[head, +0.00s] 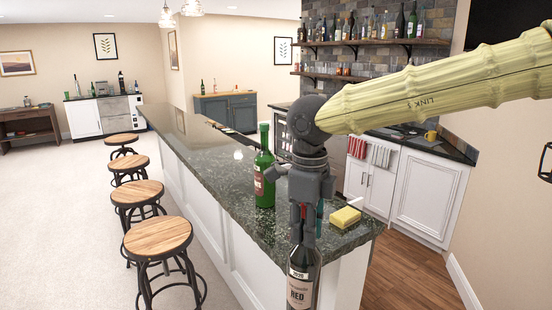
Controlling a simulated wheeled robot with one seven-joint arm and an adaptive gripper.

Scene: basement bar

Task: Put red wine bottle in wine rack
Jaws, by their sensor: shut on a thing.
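A dark red wine bottle (301,281) with a white and black label reading "RED" hangs upright at the bottom of the head view, cut off by the frame edge. My gripper (304,238) points down and is shut on the bottle's upper part. The bottle is in front of the near end of the bar counter; I cannot tell whether its base touches anything. I cannot make out a wine rack for certain in this view. My arm comes in from the right and hides part of the back bar.
A green bottle (264,172) and a yellow sponge (345,217) stand on the dark stone counter (225,165). Several wooden stools (158,238) line its left side. White cabinets (425,199) and bottle shelves (375,42) are behind. Open floor (60,230) lies at left.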

